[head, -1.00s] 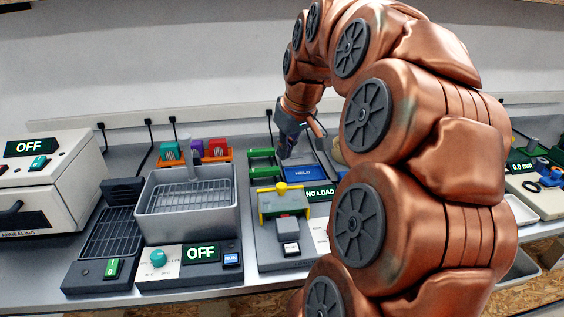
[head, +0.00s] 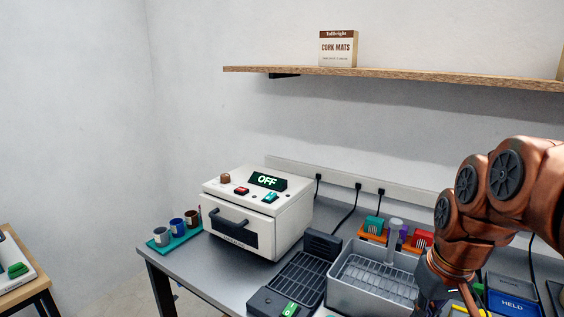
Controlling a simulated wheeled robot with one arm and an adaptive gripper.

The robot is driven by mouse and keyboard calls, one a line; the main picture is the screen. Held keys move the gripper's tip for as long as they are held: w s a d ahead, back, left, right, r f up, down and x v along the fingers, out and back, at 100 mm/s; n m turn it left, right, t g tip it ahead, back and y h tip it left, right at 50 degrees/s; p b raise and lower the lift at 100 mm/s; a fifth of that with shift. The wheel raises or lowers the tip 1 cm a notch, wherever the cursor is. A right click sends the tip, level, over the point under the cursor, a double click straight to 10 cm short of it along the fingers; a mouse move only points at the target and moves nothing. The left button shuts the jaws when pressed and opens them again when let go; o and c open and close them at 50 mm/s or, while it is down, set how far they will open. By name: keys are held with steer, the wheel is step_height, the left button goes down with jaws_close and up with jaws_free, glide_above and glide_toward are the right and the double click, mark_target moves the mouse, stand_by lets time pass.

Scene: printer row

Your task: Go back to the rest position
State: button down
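My copper-coloured arm (head: 500,185) enters at the right edge of the head view and bends down. My gripper (head: 432,298) hangs at its end, by the right side of the grey basin with a wire rack (head: 345,283). Its fingers are small, dark and partly cut off by the bottom edge, so I cannot tell if they are open or shut. I see nothing clearly held in it. A blue panel marked HELD (head: 512,304) is to the right of the gripper.
A white oven reading OFF (head: 258,212) stands on the grey bench (head: 190,268), with a teal tray of cups (head: 177,243) to its left. An orange rack (head: 372,238) holds coloured pieces behind the basin. A shelf (head: 400,77) with a cork mats box (head: 338,48) is above.

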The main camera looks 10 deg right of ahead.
steer(key=s+a+f+g+p, duration=0.3)
steer(key=s+a+f, duration=0.2)
steer(key=s+a, duration=0.5)
steer(key=s, duration=0.4)
steer(key=shift+a+f+n+h+p, duration=0.2)
steer(key=shift+a+n+h+p, duration=0.1)
steer(key=shift+a+n, duration=0.1)
steer(key=shift+s, duration=0.1)
